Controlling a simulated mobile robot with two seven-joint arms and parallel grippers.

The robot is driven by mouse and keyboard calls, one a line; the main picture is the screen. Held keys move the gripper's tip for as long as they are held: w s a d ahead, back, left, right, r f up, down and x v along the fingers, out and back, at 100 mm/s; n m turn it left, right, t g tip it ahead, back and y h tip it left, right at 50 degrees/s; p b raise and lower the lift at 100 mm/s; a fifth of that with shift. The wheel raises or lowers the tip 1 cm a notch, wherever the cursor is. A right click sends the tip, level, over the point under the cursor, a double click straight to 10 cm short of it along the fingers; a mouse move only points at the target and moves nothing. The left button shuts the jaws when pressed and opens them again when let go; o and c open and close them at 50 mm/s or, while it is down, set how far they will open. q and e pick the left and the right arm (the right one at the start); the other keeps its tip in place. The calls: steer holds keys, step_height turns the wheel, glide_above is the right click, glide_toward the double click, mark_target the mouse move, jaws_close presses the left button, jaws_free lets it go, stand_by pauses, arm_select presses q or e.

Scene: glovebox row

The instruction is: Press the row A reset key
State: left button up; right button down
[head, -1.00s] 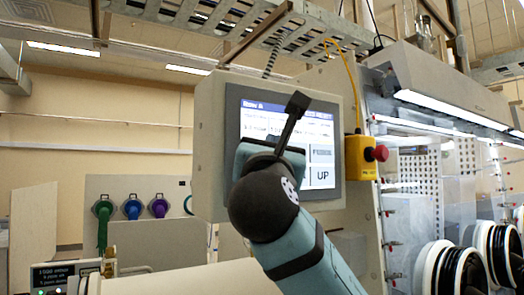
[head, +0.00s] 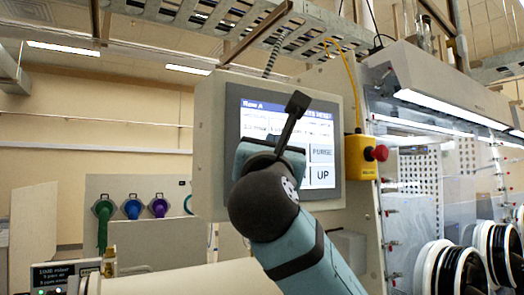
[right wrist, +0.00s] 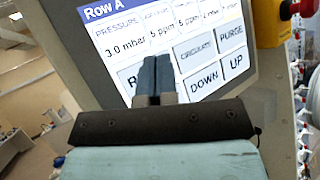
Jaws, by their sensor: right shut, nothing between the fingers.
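The row A control panel (head: 212,150) has a lit touchscreen (head: 262,115) with a blue "Row A" title bar. In the right wrist view the screen (right wrist: 150,18) shows readings above grey keys marked PURGE, UP and DOWN, among others. A key whose label starts with R (right wrist: 127,79) is mostly hidden behind my fingers; I take it to be the reset key. My right gripper (head: 298,103) is shut and empty in front of the screen; it also shows in the right wrist view (right wrist: 157,75). Whether its tips touch the screen I cannot tell. My left gripper is not in view.
A yellow box (head: 361,158) with a red stop button (head: 376,153) is beside the panel on the right. Glovebox ports (head: 450,268) stand further right. Colored hose fittings (head: 132,208) are at the left. A cable tray (head: 300,30) hangs above.

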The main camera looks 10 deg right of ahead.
steer(key=shift+w, duration=0.1)
stand_by(0.7)
steer(key=shift+w+a, duration=0.2)
steer(key=shift+w, duration=0.1)
steer(key=shift+w+a+p, duration=0.15)
steer(key=shift+w+p, duration=0.2)
stand_by(0.7)
steer(key=shift+s, duration=0.1)
steer(key=shift+s+d, duration=0.35)
steer(key=shift+s, duration=0.35)
steer(key=shift+s+d, duration=0.3)
steer(key=shift+s, duration=0.45)
steer(key=shift+s+d, duration=0.35)
steer(key=shift+s, duration=0.45)
steer(key=shift+s+d, duration=0.3)
steer(key=shift+s, duration=0.45)
